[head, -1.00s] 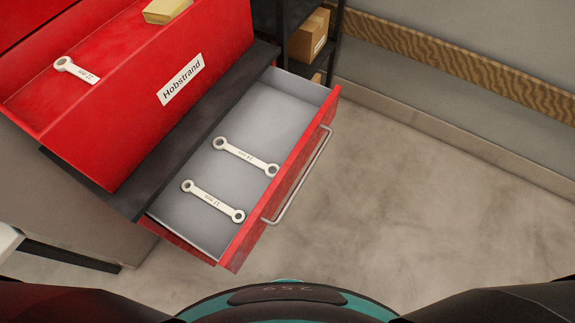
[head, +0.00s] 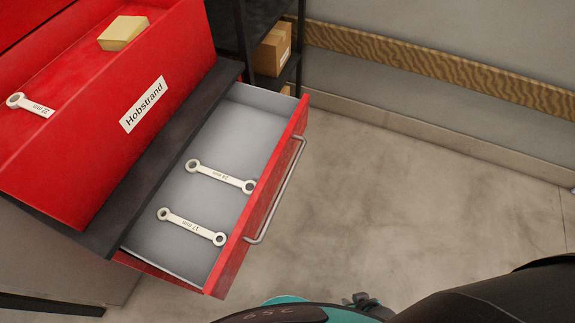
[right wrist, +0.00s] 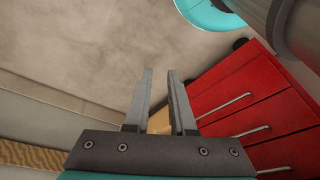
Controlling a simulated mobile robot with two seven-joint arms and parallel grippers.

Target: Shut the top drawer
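The top drawer (head: 262,200) has a red front, a silver bar handle (head: 277,190) and a grey inside. In the head view it stands well open under a dark worktop (head: 150,165). Two wrenches, (head: 220,177) and (head: 190,227), lie in it. My right arm comes in at the lower right of the head view, apart from the drawer. In the right wrist view my right gripper (right wrist: 160,75) is open and empty, its fingers apart. Red drawer fronts with bar handles (right wrist: 225,105) show to its right; I cannot tell which is the open drawer. My left gripper is not in view.
A red tray labelled Hobstrand (head: 85,120) on the worktop holds a wrench (head: 28,104) and a yellowish block (head: 123,33). A dark shelf with a cardboard box (head: 272,50) stands behind the drawer. The floor (head: 400,190) right of the drawer is clear.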

